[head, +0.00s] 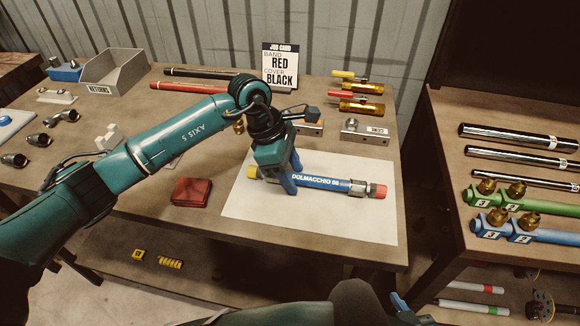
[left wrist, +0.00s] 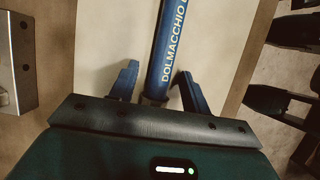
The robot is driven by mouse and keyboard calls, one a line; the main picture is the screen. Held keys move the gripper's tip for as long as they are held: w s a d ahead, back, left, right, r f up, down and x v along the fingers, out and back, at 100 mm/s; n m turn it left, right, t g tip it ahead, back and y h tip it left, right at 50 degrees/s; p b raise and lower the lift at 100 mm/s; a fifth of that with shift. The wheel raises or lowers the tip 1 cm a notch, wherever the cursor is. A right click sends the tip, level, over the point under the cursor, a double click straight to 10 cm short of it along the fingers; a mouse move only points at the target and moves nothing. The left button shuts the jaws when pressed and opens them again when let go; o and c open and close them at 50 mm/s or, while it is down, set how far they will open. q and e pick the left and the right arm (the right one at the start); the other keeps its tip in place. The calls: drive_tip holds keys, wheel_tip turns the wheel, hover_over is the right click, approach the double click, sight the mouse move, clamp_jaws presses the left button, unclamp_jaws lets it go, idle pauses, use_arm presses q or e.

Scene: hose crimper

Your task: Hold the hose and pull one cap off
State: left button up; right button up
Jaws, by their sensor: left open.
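A blue hose (head: 318,181) with white lettering lies on a white sheet (head: 320,218). It has metal end fittings, a yellow cap (head: 252,172) on its left end and a red cap (head: 379,191) on its right end. My left gripper (head: 281,187) is at the hose's left part, pointing down. In the left wrist view the hose (left wrist: 170,45) runs between the two blue fingers of my open left gripper (left wrist: 160,88), with gaps on both sides. Both caps are outside the left wrist view. Of my right gripper (head: 401,302), only a small blue part shows at the bottom edge.
A dark red box (head: 191,192) sits left of the sheet. A metal block (head: 364,132) is behind the sheet. A second table (head: 500,108) at right carries metal tubes and hoses.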

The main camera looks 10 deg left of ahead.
use_arm(q)
drive_tip(key=shift+c, duration=0.4)
clamp_jaws()
idle(0.4)
idle(0.5)
